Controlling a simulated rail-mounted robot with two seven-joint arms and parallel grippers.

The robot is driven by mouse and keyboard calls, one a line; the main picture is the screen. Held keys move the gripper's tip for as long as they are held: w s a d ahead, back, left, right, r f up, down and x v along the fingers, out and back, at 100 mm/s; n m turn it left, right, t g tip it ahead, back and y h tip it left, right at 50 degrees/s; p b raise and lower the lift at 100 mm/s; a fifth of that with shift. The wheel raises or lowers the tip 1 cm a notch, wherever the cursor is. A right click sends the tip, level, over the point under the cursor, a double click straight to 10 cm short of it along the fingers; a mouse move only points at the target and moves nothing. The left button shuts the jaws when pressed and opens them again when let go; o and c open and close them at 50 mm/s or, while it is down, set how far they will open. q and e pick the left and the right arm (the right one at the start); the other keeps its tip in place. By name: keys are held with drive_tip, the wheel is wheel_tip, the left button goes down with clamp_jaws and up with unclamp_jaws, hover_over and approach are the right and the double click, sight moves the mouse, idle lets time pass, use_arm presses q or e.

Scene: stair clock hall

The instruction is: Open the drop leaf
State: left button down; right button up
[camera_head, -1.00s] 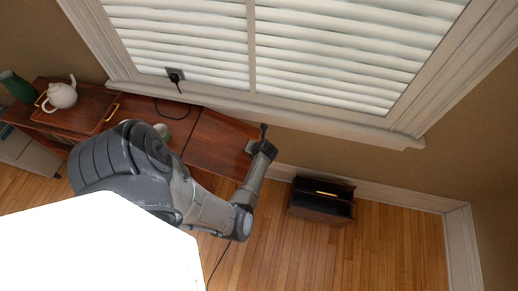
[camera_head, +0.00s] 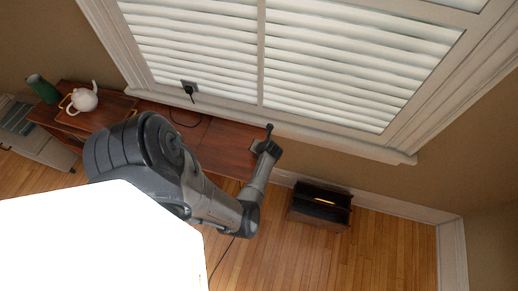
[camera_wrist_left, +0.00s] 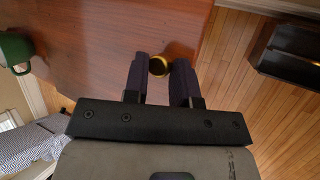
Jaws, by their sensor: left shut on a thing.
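The drop leaf (camera_head: 226,145) is a reddish-brown wooden panel at the right end of the wooden sideboard under the window. It looks raised, about in line with the top. The leaf also fills much of the left wrist view (camera_wrist_left: 110,40). A round brass knob (camera_wrist_left: 159,65) sits at the leaf's edge, between the two dark fingers of my left gripper (camera_wrist_left: 160,70). My left gripper (camera_head: 267,142) is shut on this knob at the leaf's right end. My arm hides part of the sideboard. My right gripper is not in view.
A white teapot (camera_head: 83,98) is on a tray (camera_head: 112,112) with brass handles, near a green vase (camera_head: 42,88). A green mug (camera_wrist_left: 14,50) shows at the wrist view's left. A dark wooden box (camera_head: 320,205) stands on the floor right of the leaf.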

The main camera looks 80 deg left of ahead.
use_arm(q)
drive_tip(key=shift+s+a+r, duration=0.3)
drive_tip(key=shift+s+a, duration=0.05)
drive_tip(key=shift+s, duration=0.05)
drive_tip(key=c, duration=1.3)
unclamp_jaws()
drive_tip(key=shift+c, duration=0.2)
drive_tip(key=shift+o, duration=0.8)
drive_tip(key=shift+s, duration=0.2)
drive_tip(key=shift+o, duration=1.2)
drive_tip(key=shift+f, duration=0.1)
drive_tip(key=shift+w, duration=0.1)
drive_tip(key=p+v, duration=0.6)
drive_tip(key=v, duration=0.1)
drive_tip(key=shift+d, duration=0.25)
drive_tip(key=shift+w, duration=0.1)
